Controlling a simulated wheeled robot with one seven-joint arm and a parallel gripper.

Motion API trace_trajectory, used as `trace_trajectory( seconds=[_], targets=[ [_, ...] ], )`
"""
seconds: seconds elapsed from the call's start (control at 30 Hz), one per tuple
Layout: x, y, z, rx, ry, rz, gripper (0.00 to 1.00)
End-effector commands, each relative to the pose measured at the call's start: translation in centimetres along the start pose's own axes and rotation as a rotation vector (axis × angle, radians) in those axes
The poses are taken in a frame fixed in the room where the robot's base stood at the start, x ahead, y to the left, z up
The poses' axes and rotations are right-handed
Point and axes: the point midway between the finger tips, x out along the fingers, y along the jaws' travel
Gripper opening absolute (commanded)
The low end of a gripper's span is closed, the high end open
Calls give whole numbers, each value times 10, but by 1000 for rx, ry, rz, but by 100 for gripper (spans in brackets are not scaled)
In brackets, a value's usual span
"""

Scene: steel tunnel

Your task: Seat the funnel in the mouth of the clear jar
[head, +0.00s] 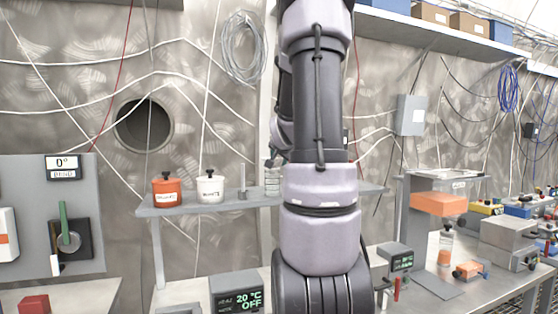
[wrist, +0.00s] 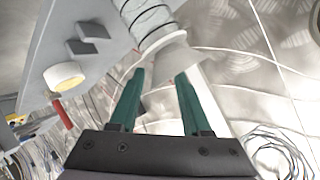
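The pale funnel (wrist: 170,60) shows in the wrist view, its flared rim just past my fingertips. It lines up with a clear jar with dark rings (wrist: 146,18), above it in the picture. I cannot tell whether the funnel sits in the jar's mouth or only overlaps it in this view. My gripper (wrist: 161,73) has two green fingers, spread apart. The rim looks wider than the gap between the tips, and I see no clear grip on it.
The grey shelf (head: 222,206) also carries an orange pot (head: 166,190), a white pot (head: 210,187) and a grey peg (head: 242,182). A temperature display box (head: 238,292) stands below.

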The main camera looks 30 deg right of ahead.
Motion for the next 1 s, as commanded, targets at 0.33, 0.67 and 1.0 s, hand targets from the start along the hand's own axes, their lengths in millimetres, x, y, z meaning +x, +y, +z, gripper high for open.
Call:
trace_trajectory(
  seconds=[0.33, 0.67, 1.0],
  targets=[
    [-32, -1, -1, 0, 3, -3, 48],
    [-92, 0, -1, 2, 2, -2, 48],
    [-108, 0, 0, 0, 0, 0, 48]
  ],
)
